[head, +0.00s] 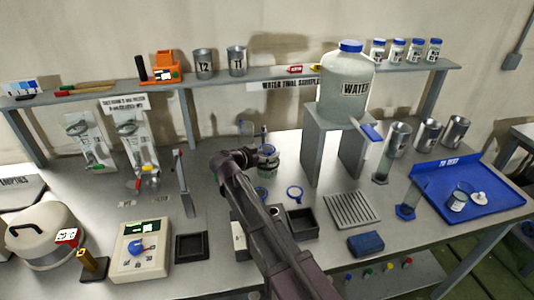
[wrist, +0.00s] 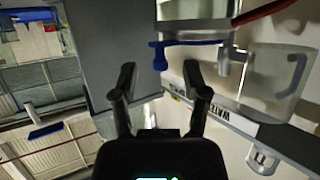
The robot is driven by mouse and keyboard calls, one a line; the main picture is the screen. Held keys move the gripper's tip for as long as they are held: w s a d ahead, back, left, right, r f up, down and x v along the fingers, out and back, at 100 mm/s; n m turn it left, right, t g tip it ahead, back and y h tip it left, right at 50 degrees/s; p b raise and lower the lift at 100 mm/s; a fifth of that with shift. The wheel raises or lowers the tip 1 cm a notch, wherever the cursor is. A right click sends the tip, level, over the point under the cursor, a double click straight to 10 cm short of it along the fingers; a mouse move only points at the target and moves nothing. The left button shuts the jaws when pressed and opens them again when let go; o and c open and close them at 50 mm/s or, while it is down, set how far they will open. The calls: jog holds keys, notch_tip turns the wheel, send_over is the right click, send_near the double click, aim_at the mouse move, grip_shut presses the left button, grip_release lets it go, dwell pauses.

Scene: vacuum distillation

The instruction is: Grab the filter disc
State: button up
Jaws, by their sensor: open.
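I cannot tell for sure which thing is the filter disc. In the wrist view a thin blue piece with a short downward tab (wrist: 160,56) shows edge-on, just beyond my gripper (wrist: 160,76). My fingers are open and apart, with nothing clearly between them. In the head view my gripper (head: 268,152) is over the middle of the bench, in front of clear glassware with blue parts. My arm hides part of this glassware.
The water tank (head: 346,85) stands on a grey stand (head: 310,155) to the right of my gripper. A shelf (head: 210,82) runs behind. A blue tray (head: 425,180) is at the right. A heater with a blue dial (head: 140,248) and a black square tray (head: 191,247) are at the left.

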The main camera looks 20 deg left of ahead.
jog(key=shift+b+x, duration=0.3)
jog(key=shift+x, duration=0.85)
grip_shut()
